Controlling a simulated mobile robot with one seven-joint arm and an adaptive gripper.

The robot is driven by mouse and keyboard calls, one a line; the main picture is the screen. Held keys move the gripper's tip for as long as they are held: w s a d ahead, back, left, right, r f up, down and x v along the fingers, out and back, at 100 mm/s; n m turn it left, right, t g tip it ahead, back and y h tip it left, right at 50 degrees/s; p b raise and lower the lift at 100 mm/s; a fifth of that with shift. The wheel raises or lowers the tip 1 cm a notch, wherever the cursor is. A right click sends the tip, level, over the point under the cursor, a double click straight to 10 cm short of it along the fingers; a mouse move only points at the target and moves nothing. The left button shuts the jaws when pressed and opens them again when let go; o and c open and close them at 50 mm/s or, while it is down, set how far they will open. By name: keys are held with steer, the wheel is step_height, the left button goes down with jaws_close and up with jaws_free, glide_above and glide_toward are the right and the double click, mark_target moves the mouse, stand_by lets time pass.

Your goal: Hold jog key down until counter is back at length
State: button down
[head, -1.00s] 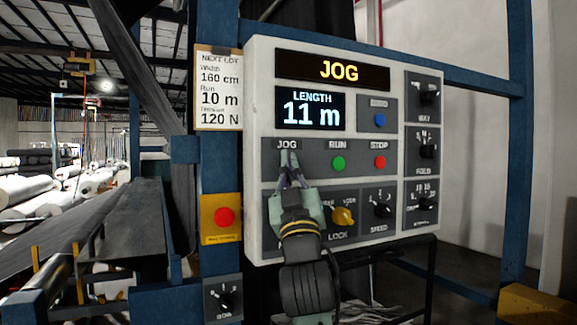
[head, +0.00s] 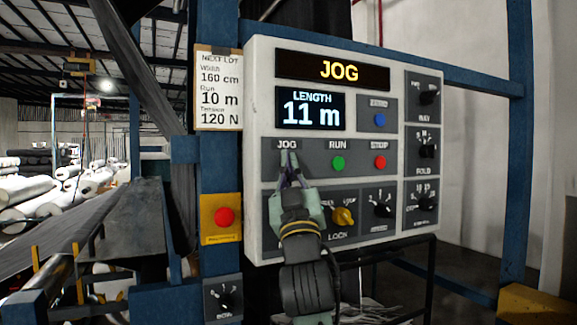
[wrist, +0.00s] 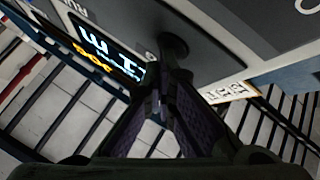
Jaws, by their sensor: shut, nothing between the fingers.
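The control panel (head: 262,130) stands in front of me. Its upper display (head: 338,71) reads JOG in yellow. The length counter (head: 310,108) reads 11 m; both displays also show, turned over, in the wrist view (wrist: 105,55). My gripper (head: 289,156) is shut and empty, its fingertips at the jog key just under the JOG label (head: 286,144). The fingers hide the key in the head view. In the wrist view a dark round key (wrist: 173,46) shows just beyond the fingertips (wrist: 160,78); I cannot tell how far it is pressed.
A card (head: 219,92) left of the panel reads run 10 m. The green run button (head: 338,163), red stop button (head: 379,162) and blue button (head: 379,119) sit to the right of my gripper. A red button on a yellow plate (head: 221,223) is at lower left.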

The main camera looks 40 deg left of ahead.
steer(key=shift+s+d, duration=0.3)
steer(key=shift+d, duration=0.45)
steer(key=d, duration=0.1)
steer(key=s+d, duration=0.1)
steer(key=d, duration=0.1)
steer(key=s+d, duration=0.1)
steer(key=shift+d+b, duration=0.35)
steer(key=shift+b, duration=0.05)
stand_by(0.4)
